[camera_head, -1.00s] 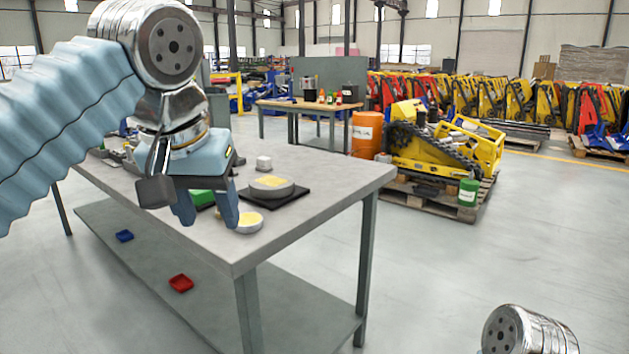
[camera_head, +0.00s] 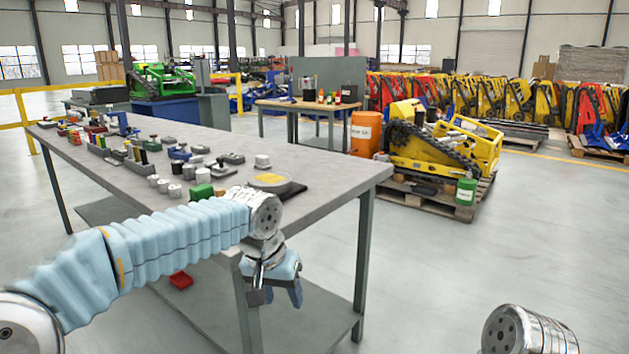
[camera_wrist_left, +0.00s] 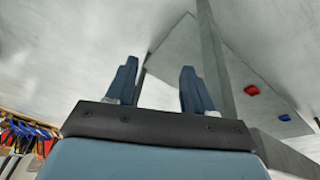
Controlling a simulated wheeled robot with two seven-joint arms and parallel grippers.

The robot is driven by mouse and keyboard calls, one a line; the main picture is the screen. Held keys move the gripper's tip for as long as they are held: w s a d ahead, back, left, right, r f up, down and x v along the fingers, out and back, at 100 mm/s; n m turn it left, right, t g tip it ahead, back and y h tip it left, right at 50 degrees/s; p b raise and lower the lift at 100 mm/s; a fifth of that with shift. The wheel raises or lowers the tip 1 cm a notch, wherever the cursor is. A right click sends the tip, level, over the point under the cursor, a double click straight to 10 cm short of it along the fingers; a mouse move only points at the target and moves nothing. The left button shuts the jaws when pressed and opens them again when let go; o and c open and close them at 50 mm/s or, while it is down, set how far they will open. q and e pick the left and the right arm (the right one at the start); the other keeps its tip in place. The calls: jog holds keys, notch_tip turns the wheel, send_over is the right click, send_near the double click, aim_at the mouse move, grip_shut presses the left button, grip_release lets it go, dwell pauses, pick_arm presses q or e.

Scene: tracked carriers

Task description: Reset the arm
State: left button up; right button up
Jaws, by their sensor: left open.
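My left arm comes in from the left in the head view, in a light-blue sleeve. Its gripper (camera_head: 282,296) hangs in front of the near corner of the grey workbench (camera_head: 340,180), below the level of the top. The fingers point down. In the left wrist view the two blue fingers of the left gripper (camera_wrist_left: 158,88) stand apart with only floor showing between them, so it is open and empty. At lower right in the head view is a metal joint of my own; the right gripper is not in view.
Many small parts and a round grey disc with a yellow top (camera_head: 270,180) stand on the bench. A red tray (camera_head: 181,280) lies on its lower shelf, and a blue tray (camera_wrist_left: 285,117) shows in the wrist view. Open floor lies right of the bench.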

pick_arm(q)
jog(key=s+f+n+g+h, duration=0.1)
jog(key=s+f, duration=0.2)
jog(key=f, duration=1.2)
jog(key=s+f+g+h, duration=0.1)
jog(key=s+f, duration=0.1)
jog(key=f, duration=1.3)
jog(key=s+a+f+n, duration=0.3)
jog(key=s+a+f, duration=0.1)
jog(key=s+f, duration=0.9)
jog(key=shift+s+h, duration=0.3)
jog(key=shift+s, duration=0.95)
jog(key=shift+d+f, duration=0.1)
